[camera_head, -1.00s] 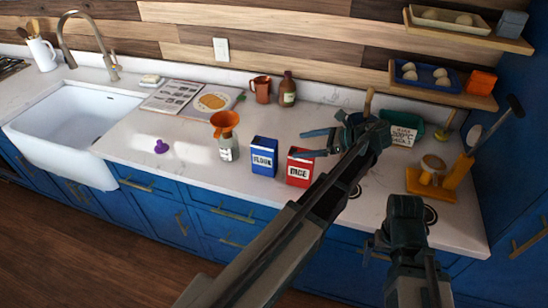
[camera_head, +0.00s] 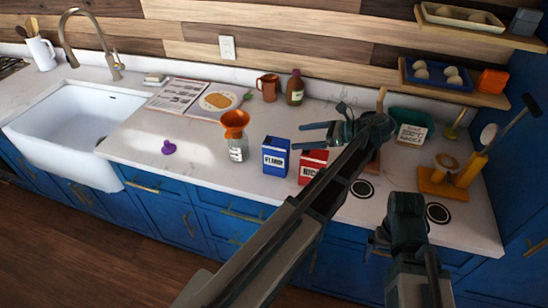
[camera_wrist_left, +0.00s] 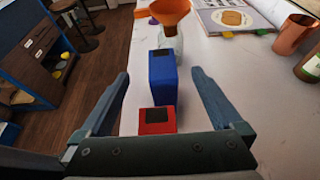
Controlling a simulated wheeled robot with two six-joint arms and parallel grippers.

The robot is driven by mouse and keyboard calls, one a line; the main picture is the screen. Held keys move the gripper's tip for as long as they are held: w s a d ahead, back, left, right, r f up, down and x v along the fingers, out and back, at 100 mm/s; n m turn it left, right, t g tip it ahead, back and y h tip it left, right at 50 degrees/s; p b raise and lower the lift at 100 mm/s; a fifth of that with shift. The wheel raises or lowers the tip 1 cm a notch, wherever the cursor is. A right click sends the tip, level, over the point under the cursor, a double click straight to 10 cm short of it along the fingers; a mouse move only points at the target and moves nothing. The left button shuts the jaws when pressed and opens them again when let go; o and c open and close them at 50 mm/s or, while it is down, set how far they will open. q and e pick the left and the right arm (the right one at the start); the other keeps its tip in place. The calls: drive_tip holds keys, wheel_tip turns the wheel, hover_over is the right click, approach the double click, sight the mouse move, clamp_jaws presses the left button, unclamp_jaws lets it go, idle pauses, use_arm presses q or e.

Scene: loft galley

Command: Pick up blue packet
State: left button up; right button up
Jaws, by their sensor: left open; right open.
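The blue packet (camera_head: 276,156), labelled as flour, stands upright on the white counter near its front edge. It also shows in the left wrist view (camera_wrist_left: 163,83), ahead and between the fingers. My left gripper (camera_head: 303,137) is open and empty, its fingers pointing left, to the right of the blue packet and above the red packet (camera_head: 309,166). The red packet's top also shows in the left wrist view (camera_wrist_left: 157,121), nearer than the blue one. My right gripper (camera_head: 380,248) is at the lower right, over the counter's front, apart from the packets.
A glass jar (camera_head: 238,150) with an orange funnel (camera_head: 234,120) stands just left of the blue packet. A purple object (camera_head: 168,147) lies further left. A brown bottle (camera_head: 295,88) and a copper mug (camera_head: 268,87) stand behind. The sink (camera_head: 75,130) is at left.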

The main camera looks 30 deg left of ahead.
sight(267, 140)
use_arm(q)
drive_tip(key=b+x, duration=0.5)
drive_tip(key=x, duration=0.8)
drive_tip(key=shift+a+f, duration=0.2)
drive_tip(key=shift+f, duration=0.05)
clamp_jaws()
